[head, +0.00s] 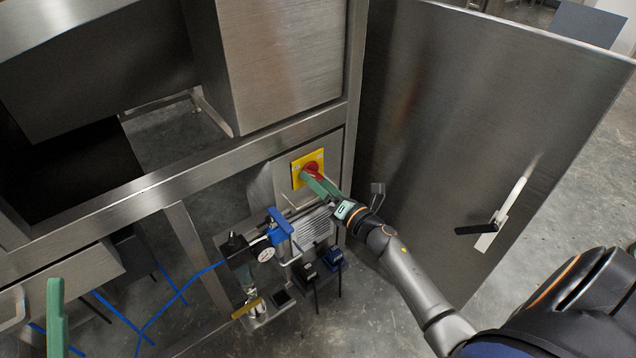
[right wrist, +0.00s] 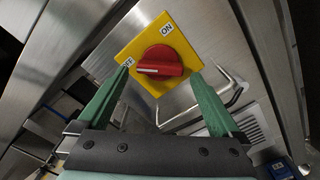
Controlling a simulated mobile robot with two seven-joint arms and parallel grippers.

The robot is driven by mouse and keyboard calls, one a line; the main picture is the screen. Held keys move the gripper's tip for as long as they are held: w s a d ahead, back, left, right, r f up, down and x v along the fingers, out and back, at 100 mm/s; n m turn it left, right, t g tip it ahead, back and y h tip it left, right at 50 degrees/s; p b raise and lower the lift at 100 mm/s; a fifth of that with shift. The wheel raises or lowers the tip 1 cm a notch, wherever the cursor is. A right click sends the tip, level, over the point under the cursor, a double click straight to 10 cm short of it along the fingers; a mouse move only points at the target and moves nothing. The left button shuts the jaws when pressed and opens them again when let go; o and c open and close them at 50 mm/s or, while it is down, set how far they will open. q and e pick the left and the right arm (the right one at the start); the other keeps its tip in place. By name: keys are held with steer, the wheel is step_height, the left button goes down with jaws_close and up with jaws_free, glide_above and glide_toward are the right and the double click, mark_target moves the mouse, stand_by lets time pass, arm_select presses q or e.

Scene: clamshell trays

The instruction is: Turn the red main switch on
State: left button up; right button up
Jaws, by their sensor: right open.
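The red main switch (head: 311,168) is a round knob on a yellow plate (head: 297,175), mounted on a steel panel inside the cabinet. In the right wrist view the red knob (right wrist: 160,62) has its grip bar lying roughly level, with a white mark toward the OFF label (right wrist: 127,63). The ON label (right wrist: 167,29) is at the plate's top corner. My right gripper (head: 314,180) is open, its green fingers on either side of and below the knob in the wrist view; contact cannot be told. One green finger of my left gripper (head: 56,315) shows at lower left.
The open steel door (head: 470,130) with a lever handle (head: 497,222) stands right of my right arm. Below the switch are a pressure gauge (head: 266,254), a blue valve unit (head: 279,226) and blue hoses (head: 160,309). A bent metal handle (right wrist: 205,107) lies below the plate.

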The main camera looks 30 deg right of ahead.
arm_select(q)
steer(key=shift+s+r+h, duration=0.2)
steer(key=shift+r+h, duration=0.1)
arm_select(e)
steer(key=shift+w, duration=0.45)
steer(key=c, duration=1.3)
